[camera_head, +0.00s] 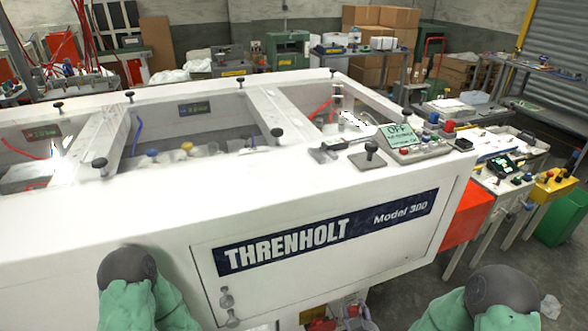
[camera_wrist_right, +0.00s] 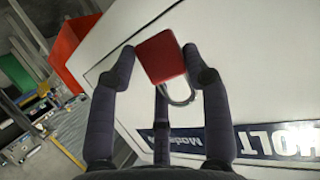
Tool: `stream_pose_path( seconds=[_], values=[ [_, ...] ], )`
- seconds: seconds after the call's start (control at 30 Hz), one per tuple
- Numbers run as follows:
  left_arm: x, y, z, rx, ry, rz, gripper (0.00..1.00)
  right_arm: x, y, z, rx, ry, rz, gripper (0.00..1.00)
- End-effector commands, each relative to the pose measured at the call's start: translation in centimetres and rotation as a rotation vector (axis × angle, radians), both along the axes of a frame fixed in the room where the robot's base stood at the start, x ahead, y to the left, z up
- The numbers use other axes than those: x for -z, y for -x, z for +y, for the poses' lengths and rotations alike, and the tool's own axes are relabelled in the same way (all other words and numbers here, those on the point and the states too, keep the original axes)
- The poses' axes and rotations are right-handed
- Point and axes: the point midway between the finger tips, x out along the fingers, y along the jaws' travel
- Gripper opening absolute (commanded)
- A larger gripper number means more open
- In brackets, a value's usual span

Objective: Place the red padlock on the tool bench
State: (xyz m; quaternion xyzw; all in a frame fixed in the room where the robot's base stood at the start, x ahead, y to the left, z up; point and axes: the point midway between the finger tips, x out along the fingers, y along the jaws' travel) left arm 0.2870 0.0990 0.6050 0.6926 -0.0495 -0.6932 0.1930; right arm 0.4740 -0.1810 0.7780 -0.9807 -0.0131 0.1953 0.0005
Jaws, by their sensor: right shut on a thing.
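The red padlock (camera_wrist_right: 160,57) shows in the right wrist view, with its grey shackle (camera_wrist_right: 183,97) hanging below the body. My right gripper (camera_wrist_right: 160,62) is shut on the padlock, with dark fingers on either side of it. It holds the padlock in front of the white THRENHOLT machine (camera_head: 200,215). In the head view the padlock cannot be made out, and only green and dark parts of my arms show at the bottom. My left gripper's fingers are out of view.
Cluttered tables and a yellow box (camera_head: 553,186) stand to the right. Some grey floor (camera_head: 400,290) is clear at the lower right.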

Motion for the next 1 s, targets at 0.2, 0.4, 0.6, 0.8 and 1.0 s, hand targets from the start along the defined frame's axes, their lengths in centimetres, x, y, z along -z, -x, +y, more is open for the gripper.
stream_pose_path(
  seconds=[0.2, 0.4, 0.6, 0.8, 1.0],
  values=[
    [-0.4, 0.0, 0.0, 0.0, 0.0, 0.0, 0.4, -1.9, 1.5, 0.0, 0.022, 0.005, -0.002, 0.09],
    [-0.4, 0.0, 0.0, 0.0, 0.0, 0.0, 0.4, -2.0, 1.7, 0.0, 0.027, 0.006, 0.0, 0.09],
    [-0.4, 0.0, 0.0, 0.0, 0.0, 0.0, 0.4, -2.4, 1.5, 0.4, 0.005, 0.005, -0.003, 0.09],
    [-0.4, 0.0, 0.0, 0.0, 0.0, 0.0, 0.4, -4.8, 0.5, 2.8, -0.122, 0.007, -0.01, 0.09],
    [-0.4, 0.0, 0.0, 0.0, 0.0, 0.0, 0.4, -7.9, -0.7, 6.6, -0.321, 0.009, -0.009, 0.09]
  ],
)
